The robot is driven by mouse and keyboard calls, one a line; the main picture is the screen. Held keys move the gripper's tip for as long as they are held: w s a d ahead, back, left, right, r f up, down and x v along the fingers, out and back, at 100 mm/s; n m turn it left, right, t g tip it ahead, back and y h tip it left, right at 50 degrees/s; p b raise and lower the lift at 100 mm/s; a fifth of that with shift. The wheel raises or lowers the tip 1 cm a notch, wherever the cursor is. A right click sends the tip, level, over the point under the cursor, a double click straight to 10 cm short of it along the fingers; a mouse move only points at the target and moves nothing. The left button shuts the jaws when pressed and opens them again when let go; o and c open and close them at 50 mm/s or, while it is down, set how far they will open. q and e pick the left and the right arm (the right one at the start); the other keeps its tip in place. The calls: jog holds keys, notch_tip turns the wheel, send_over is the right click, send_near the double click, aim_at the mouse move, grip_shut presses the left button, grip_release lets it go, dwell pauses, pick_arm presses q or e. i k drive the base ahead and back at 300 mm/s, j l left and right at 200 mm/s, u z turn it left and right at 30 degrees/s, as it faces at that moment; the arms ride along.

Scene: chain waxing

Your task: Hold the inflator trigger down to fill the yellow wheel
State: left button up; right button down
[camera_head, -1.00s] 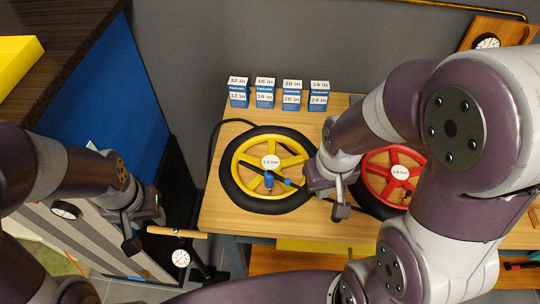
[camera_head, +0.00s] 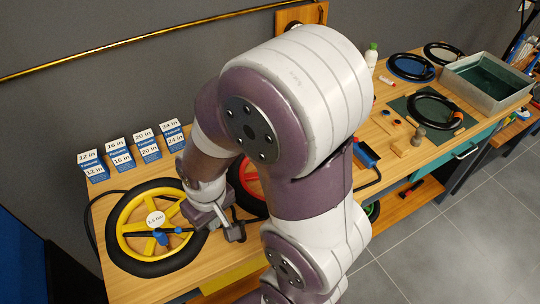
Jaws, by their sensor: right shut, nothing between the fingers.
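The yellow wheel (camera_head: 121,230) with a black tyre lies flat on the wooden workbench (camera_head: 117,287) at lower left. A white label (camera_head: 156,218) with a bar reading sits at its hub; its figures are too small to be sure of. A small blue and black tool (camera_head: 160,237), likely the inflator's head, lies over the spokes, with a dark part reaching right. My right gripper (camera_head: 236,234) is shut and empty, just right of the yellow wheel's tyre. The trigger cannot be made out; my right wrist covers that area. My left gripper is out of view.
The red wheel (camera_head: 248,181) is mostly hidden behind my right arm. Several blue-and-white size boxes (camera_head: 92,167) stand behind the yellow wheel. Further right are tyres on mats (camera_head: 434,107), a grey metal tray (camera_head: 488,83) and a bottle (camera_head: 371,56).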

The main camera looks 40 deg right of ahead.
aim_at(374, 156)
jog(key=z, duration=2.45)
jog(key=i+l+z, duration=0.15)
jog(key=i+l, duration=0.25)
jog(key=i+l+z, duration=0.2)
jog(key=i+l, duration=0.15)
jog(key=i, duration=0.3)
